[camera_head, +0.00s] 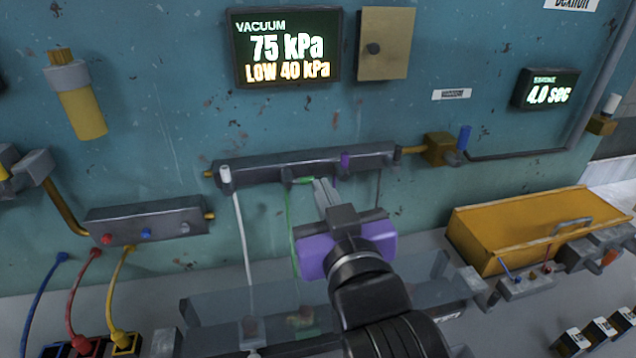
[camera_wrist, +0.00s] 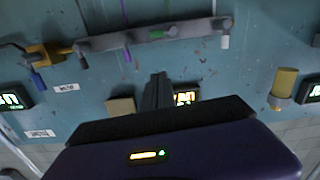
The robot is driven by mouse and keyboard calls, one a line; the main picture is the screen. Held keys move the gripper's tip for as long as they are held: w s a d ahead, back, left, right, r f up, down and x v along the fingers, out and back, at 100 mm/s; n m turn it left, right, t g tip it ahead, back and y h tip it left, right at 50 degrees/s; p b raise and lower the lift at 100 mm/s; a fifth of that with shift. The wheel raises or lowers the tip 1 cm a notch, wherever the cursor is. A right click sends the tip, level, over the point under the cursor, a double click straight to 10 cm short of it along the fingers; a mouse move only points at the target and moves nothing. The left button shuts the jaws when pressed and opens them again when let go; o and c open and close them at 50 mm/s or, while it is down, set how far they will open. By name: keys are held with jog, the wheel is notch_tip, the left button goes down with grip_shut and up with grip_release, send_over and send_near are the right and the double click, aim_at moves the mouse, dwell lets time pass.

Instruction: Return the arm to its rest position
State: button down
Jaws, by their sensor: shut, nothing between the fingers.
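My gripper (camera_head: 322,190), on a purple and black wrist, reaches up toward the wall manifold in the head view. Its fingers are together with nothing between them. The fingertips appear just below the manifold, close to a green fitting (camera_head: 304,181); whether they touch it I cannot tell. In the wrist view, which is upside down, the shut fingers (camera_wrist: 157,90) point at the wall. The grey manifold (camera_head: 270,168) carries a white fitting (camera_head: 225,175) and a purple one (camera_head: 345,160). Green and white tubes hang below it.
A vacuum display (camera_head: 287,47) reads 75 kPa, LOW 40 kPa. A small display (camera_head: 545,90) reads 4.0 sec. A yellow bin (camera_head: 535,228) stands right. A grey port block (camera_head: 145,220) is left, with blue, red and yellow tubes below. A translucent grey structure (camera_head: 240,305) lies under my arm.

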jog(key=shift+s+d, duration=0.1)
jog(key=shift+s, duration=0.2)
notch_tip(320, 180, up, 4)
jog(key=s+t+y, duration=0.1)
jog(key=t, duration=0.1)
jog(key=s+d+f+m+g+h, duration=0.1)
jog(key=s+d+f+h, duration=0.1)
jog(key=s+d+f, duration=0.5)
jog(key=s+d+f+m+g+h, duration=0.1)
jog(key=s+d+f, duration=0.6)
jog(key=s, duration=1)
jog(key=s+d+f+m+g+h, duration=0.2)
jog(key=s+d+f, duration=0.5)
jog(key=s+f, duration=0.5)
jog(key=shift+h, duration=0.4)
jog(key=shift+d, duration=0.1)
dwell(0.7)
